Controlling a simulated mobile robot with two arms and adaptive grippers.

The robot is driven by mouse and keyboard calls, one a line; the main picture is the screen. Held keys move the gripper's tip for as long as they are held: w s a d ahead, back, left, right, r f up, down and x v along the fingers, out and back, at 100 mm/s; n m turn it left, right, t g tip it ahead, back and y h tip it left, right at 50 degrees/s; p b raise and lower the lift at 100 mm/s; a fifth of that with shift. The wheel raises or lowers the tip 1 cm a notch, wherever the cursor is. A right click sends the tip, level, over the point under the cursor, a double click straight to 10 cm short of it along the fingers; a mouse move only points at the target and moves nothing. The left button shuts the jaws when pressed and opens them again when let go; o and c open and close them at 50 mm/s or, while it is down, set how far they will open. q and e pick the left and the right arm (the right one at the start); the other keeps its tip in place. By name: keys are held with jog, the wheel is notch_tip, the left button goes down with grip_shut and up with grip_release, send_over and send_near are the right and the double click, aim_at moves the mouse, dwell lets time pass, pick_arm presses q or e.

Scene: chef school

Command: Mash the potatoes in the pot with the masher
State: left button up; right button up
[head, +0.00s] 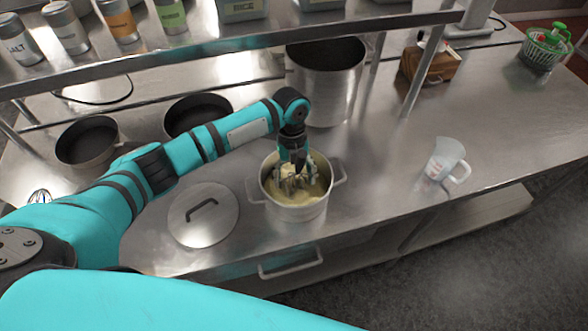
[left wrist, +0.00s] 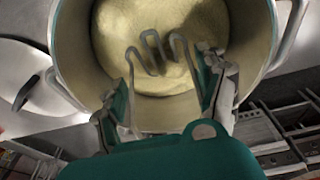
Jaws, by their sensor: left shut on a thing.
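The pot (head: 298,212), a two-handled metal pot, stands near the counter's front edge, and its rim also shows in the left wrist view (left wrist: 70,50). The potatoes (head: 308,192) are a pale yellow mass inside it; in the left wrist view they look mostly smooth (left wrist: 200,20). My left gripper (head: 294,168) reaches down into the pot's mouth, shut on the masher. The masher's wavy wire (left wrist: 153,45) shows between the fingers in the left wrist view, over or against the potatoes; I cannot tell how deep it sits. My right gripper is not in view.
A lid (head: 204,225) lies left of the pot. Two dark pans (head: 88,142) and a tall stockpot (head: 340,95) stand behind. A measuring jug (head: 442,160) stands to the right, with clear counter between. A shelf (head: 200,52) with jars crosses above the back.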

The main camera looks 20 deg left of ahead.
pick_arm(q)
jog(key=shift+s+d+r+p, duration=0.15)
jog(key=shift+s+r+p, duration=0.2)
jog(key=shift+r, duration=0.2)
jog(key=shift+s+d+r+p, duration=0.1)
jog(key=shift+s+r+p, duration=0.15)
jog(key=shift+r, duration=0.25)
jog(key=shift+f, duration=0.1)
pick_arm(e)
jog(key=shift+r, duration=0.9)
pick_arm(q)
jog(key=shift+f+b, duration=1.55)
jog(key=shift+f, duration=0.6)
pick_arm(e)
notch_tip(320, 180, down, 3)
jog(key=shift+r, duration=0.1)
